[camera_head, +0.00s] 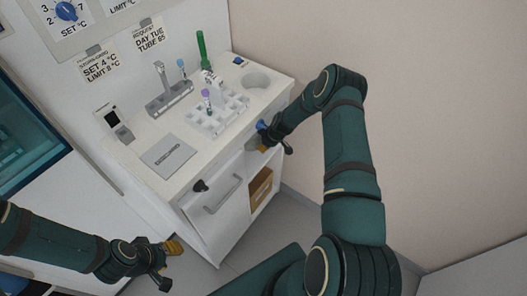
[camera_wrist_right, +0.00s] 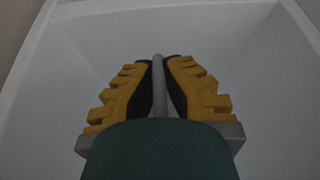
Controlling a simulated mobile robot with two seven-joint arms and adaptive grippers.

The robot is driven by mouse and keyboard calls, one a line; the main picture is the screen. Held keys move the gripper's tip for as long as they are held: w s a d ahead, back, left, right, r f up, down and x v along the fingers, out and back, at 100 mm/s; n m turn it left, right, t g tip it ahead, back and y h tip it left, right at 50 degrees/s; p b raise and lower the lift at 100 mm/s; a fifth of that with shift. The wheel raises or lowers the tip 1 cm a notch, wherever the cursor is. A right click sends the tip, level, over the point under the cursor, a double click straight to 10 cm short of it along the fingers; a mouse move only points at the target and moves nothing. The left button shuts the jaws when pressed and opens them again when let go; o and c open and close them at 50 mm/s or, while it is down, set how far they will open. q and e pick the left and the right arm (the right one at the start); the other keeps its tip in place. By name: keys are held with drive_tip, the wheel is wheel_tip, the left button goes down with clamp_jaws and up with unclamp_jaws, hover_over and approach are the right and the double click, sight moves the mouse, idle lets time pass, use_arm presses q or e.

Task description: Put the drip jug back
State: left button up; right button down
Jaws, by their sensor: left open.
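No drip jug can be made out for certain in either view. My right gripper (camera_head: 268,140) is at the upper right front of the white cabinet (camera_head: 228,225), partly hidden by its own wrist. In the right wrist view its two yellow fingers (camera_wrist_right: 158,85) close from both sides on a thin grey bar (camera_wrist_right: 158,72). White walls surround the bar; I cannot tell whether it belongs to the jug. My left gripper (camera_head: 172,264) is open and empty, low in front of the cabinet and apart from it.
The worktop holds a grey tap unit (camera_head: 170,97), a clear tube rack (camera_head: 217,115), a green tube (camera_head: 202,50), a grey plate (camera_head: 168,155) and a round recess (camera_head: 256,80). A brown box (camera_head: 261,188) sits in the open shelf. The floor right of the cabinet is clear.

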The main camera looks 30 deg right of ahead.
drive_tip(key=f, duration=0.3)
drive_tip(key=shift+w+f+b, duration=0.2)
drive_tip(key=shift+f+b, duration=0.15)
drive_tip(key=shift+f, duration=0.05)
drive_tip(key=shift+a+r, duration=0.1)
drive_tip(key=shift+r, duration=0.05)
drive_tip(key=shift+f, duration=0.2)
drive_tip(key=c, duration=1.1)
unclamp_jaws()
drive_tip(key=shift+c, duration=0.2)
drive_tip(key=shift+s, duration=0.1)
drive_tip(key=shift+r, duration=0.1)
